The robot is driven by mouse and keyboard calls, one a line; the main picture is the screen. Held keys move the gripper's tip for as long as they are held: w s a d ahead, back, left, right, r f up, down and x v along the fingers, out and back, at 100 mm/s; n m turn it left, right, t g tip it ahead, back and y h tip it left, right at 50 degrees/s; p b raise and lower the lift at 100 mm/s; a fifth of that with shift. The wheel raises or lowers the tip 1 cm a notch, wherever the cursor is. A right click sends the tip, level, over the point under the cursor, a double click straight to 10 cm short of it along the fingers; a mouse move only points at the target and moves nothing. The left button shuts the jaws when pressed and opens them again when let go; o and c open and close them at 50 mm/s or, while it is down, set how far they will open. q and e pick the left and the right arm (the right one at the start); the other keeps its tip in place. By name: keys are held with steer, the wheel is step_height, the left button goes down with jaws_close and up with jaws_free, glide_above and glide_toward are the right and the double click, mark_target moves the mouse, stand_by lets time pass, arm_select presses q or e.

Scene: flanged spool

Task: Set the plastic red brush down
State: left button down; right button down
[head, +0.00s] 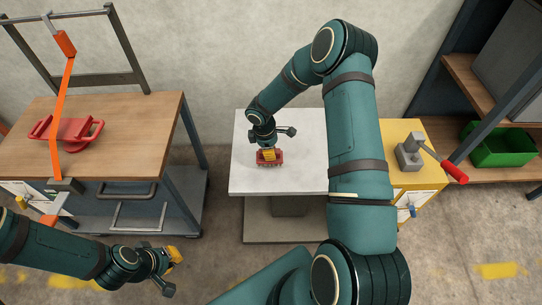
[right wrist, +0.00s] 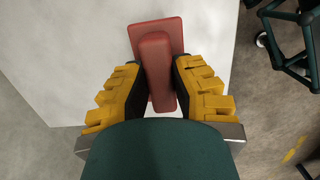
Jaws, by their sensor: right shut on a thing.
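The red plastic brush (head: 270,162) is at the left part of the white-topped table (head: 300,183), its bristles facing down. I cannot tell whether the bristles touch the top or hang just above it. My right gripper (head: 267,152) is shut on the brush from above. In the right wrist view the brush (right wrist: 157,60) lies between the two yellow fingers, its raised handle pinched and its wide plate below. My left gripper (head: 175,257) is away at the lower left, above the floor; its finger gap is too small to make out.
A wooden-topped workbench (head: 110,110) at left carries a red handled object (head: 72,132) and an orange strap (head: 65,95). A yellow cabinet (head: 415,180) at right bears a grey device with a red-ended lever (head: 410,153). A green bin (head: 500,145) sits on shelving.

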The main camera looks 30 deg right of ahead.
steer(key=shift+f, duration=1.55)
steer(key=shift+b, duration=0.3)
steer(key=shift+f, duration=0.15)
steer(key=c, duration=0.9)
jaws_free()
steer(key=shift+c, duration=0.2)
